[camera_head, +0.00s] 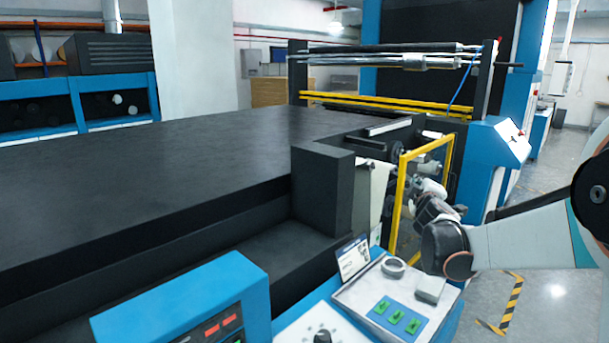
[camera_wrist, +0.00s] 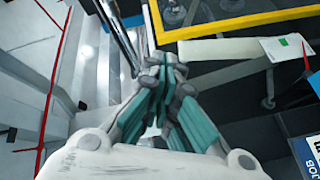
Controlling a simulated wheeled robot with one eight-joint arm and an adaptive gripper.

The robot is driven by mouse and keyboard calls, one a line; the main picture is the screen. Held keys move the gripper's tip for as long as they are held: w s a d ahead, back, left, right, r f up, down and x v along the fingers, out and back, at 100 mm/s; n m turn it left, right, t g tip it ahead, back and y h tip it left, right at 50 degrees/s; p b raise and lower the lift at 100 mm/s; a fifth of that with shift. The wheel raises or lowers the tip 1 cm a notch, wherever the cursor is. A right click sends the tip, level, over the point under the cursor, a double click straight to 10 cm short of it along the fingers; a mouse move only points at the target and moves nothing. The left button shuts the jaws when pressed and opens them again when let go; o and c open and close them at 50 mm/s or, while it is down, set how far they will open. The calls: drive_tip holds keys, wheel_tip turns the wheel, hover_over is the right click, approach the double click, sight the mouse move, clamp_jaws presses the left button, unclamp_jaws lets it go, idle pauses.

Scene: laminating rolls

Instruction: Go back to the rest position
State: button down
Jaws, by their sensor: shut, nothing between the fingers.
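My gripper (camera_wrist: 164,62) is shut and empty in the wrist view, its teal and grey fingers drawn together at the tips. In the head view my arm reaches in from the right, and its end is beside the yellow guard frame (camera_head: 397,200) of the laminating machine. The fingers are too small and crowded there to tell apart from the machine parts behind. In the wrist view a yellow bar (camera_wrist: 235,22) runs beyond the fingertips, with a gap that I cannot measure.
A control panel (camera_head: 370,303) with green switches stands below my arm. A blue console (camera_head: 190,300) is at the front left. The long dark machine bed (camera_head: 150,180) fills the left. Metal rollers (camera_head: 385,59) span the back. Open floor (camera_head: 555,290) lies at right.

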drive_tip(key=s+a+m+g, duration=0.2)
drive_tip(key=s+m+g, duration=0.35)
drive_tip(key=s, duration=1.35)
drive_tip(key=s+a+f+m+g+y, duration=0.1)
drive_tip(key=s+a+f, duration=0.2)
drive_tip(key=s, duration=0.5)
drive_tip(key=s+a+f+m+g+y, duration=0.1)
drive_tip(key=s+a+f, duration=0.3)
drive_tip(key=s, duration=0.5)
drive_tip(key=s+a+f+m+g+y, duration=0.2)
drive_tip(key=s+a+f, duration=0.2)
drive_tip(key=s, duration=0.4)
drive_tip(key=shift+s+f+m, duration=0.35)
drive_tip(key=shift+f, duration=0.4)
